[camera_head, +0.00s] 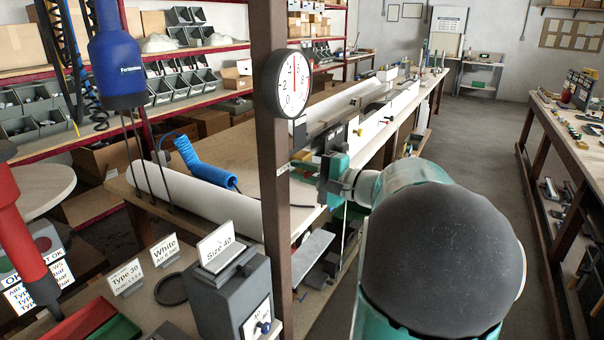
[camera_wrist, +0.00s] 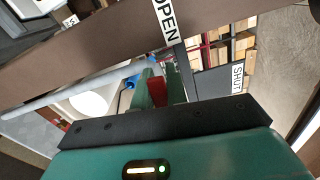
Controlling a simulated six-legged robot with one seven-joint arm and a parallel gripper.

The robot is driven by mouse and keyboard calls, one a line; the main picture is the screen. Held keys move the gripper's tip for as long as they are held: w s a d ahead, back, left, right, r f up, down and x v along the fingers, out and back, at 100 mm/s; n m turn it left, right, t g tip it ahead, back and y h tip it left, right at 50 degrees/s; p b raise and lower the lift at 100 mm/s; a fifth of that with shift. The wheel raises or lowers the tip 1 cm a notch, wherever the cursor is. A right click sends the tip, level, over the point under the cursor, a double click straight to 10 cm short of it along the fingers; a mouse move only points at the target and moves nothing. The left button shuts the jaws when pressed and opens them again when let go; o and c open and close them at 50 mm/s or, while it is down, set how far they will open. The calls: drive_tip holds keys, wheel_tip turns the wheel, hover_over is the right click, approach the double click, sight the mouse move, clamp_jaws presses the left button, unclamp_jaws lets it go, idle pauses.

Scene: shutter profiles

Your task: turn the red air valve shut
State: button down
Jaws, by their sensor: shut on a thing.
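The red valve handle (camera_wrist: 157,92) shows in the wrist view between the two green fingers of my gripper (camera_wrist: 158,86). The fingers are shut on it; only a small red part shows. A white OPEN label (camera_wrist: 166,22) is on the brown post (camera_wrist: 95,50) just beyond the fingers. A white SHUT label (camera_wrist: 237,78) is to the right of the fingers. In the head view my gripper (camera_head: 328,178) is just right of the brown post (camera_head: 271,190), and I cannot make out the valve there. A round pressure gauge (camera_head: 288,84) is on the post above.
A long bench (camera_head: 245,160) with a white profile (camera_head: 190,200) lies behind the post. A grey box with a Size 40 card (camera_head: 225,300) stands at the front left. Another bench (camera_head: 565,130) is at the right. The floor (camera_head: 485,180) between benches is clear.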

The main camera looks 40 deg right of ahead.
sight(301, 141)
drive_tip(key=d+r+m, duration=0.1)
drive_tip(key=m, duration=0.2)
drive_tip(key=r+m, duration=0.1)
drive_tip(key=m, duration=0.3)
drive_tip(key=d+r+m, duration=0.1)
drive_tip(key=r+m, duration=0.1)
drive_tip(key=m, duration=0.1)
drive_tip(key=shift+w+d+m, duration=0.35)
drive_tip(key=shift+w+m, duration=0.05)
drive_tip(key=m, duration=0.1)
drive_tip(key=d+m, duration=0.1)
drive_tip(key=m, duration=0.1)
drive_tip(key=shift+w+d+r, duration=0.2)
drive_tip(key=shift+w+r, duration=0.05)
drive_tip(key=shift+w+d+m, duration=0.1)
drive_tip(key=shift+d+m, duration=0.2)
drive_tip(key=shift+m, duration=0.45)
drive_tip(key=shift+w+d+m, duration=0.1)
drive_tip(key=shift+d+m, duration=0.15)
drive_tip(key=shift+m, duration=0.5)
drive_tip(key=c, duration=1.5)
unclamp_jaws()
drive_tip(key=shift+d, duration=0.1)
drive_tip(key=shift+o, duration=0.5)
drive_tip(key=shift+s+r, duration=0.1)
drive_tip(key=v, duration=1.3)
drive_tip(key=shift+s, duration=0.3)
